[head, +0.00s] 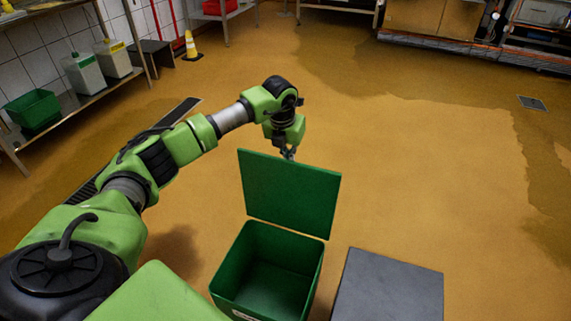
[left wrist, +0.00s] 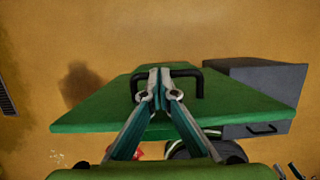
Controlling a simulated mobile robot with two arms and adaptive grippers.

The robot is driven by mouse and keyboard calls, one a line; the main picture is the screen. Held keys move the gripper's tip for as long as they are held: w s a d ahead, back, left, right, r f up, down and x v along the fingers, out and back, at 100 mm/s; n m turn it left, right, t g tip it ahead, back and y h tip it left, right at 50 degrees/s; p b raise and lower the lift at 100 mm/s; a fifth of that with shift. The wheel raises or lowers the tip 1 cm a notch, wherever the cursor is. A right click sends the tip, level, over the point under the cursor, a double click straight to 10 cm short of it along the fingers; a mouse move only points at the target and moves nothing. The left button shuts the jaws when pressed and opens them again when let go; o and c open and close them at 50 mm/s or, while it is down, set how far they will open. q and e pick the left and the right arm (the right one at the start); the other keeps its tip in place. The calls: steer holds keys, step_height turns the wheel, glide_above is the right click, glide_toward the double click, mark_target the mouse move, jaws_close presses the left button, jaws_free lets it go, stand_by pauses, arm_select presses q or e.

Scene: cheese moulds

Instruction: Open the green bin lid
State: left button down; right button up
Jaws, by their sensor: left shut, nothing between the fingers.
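The green bin (head: 288,252) stands open at the bottom middle of the head view, and its inside looks empty. Its green lid (head: 288,195) stands raised, roughly upright, at the bin's far edge. My left gripper (head: 289,155) is at the lid's top edge, on its far side. In the left wrist view the gripper (left wrist: 160,74) is shut with its fingertips together and nothing held. The fingertips overlap the black handle (left wrist: 201,86) on the lid (left wrist: 240,112); whether they touch it I cannot tell. My right gripper is not in view.
A dark grey box (head: 390,285) stands right of the bin, and its front handle shows in the left wrist view (left wrist: 262,128). A metal shelf with white containers (head: 83,75) and a green crate (head: 33,110) is at the left wall. The floor beyond the lid is clear.

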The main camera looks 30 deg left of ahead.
arm_select(q)
steer(key=shift+w+a+f, duration=0.1)
steer(key=shift+w+f, duration=0.05)
steer(key=shift+w, duration=0.4)
steer(key=shift+w+a, duration=0.1)
steer(key=shift+w, duration=0.3)
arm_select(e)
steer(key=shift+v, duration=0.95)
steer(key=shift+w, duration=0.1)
arm_select(q)
steer(key=v, duration=1.2)
